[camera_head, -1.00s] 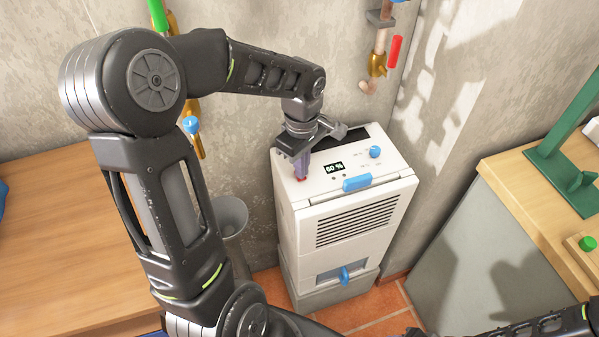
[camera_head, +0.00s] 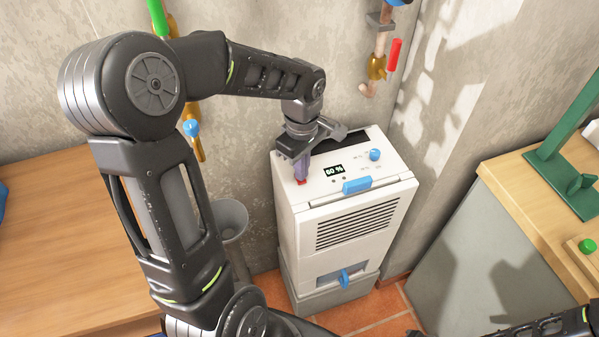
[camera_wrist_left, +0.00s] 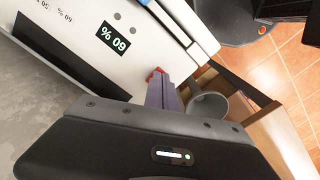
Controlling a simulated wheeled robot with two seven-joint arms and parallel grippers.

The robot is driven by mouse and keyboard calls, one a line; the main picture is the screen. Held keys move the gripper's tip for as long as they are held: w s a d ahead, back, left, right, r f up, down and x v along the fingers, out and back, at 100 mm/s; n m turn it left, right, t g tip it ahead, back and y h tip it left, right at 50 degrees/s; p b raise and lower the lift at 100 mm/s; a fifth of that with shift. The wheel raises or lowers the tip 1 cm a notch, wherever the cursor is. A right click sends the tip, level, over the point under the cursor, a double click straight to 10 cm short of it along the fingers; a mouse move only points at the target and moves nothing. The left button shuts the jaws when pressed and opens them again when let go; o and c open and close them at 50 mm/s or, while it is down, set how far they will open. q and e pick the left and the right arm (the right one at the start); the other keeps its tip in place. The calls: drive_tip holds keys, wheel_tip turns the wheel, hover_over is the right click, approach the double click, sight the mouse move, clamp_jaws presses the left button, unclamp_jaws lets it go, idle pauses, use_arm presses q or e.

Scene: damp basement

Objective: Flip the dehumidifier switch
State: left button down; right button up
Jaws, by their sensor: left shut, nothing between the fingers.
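The white dehumidifier (camera_head: 352,226) stands against the wall on a grey block. Its top panel has a display (camera_head: 334,170) reading 60 %, a blue knob (camera_head: 375,154) and a blue handle (camera_head: 357,184) at the front edge. A small red switch (camera_head: 301,182) sits at the panel's left front corner. It also shows in the left wrist view (camera_wrist_left: 154,74). My left gripper (camera_head: 300,172) is shut and empty, pointing down with its fingertips at the red switch. The fingers partly cover the switch, so its position is unclear. My right gripper is not in view.
A wooden table (camera_head: 60,240) is at the left and a workbench (camera_head: 545,205) with a green stand (camera_head: 575,150) is at the right. A grey funnel-like vessel (camera_head: 229,217) stands left of the dehumidifier. Pipes with valves (camera_head: 378,65) run along the wall.

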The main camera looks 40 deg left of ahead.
use_arm(q)
drive_tip(key=shift+r+p, duration=1.7)
drive_tip(key=shift+r, duration=1.15)
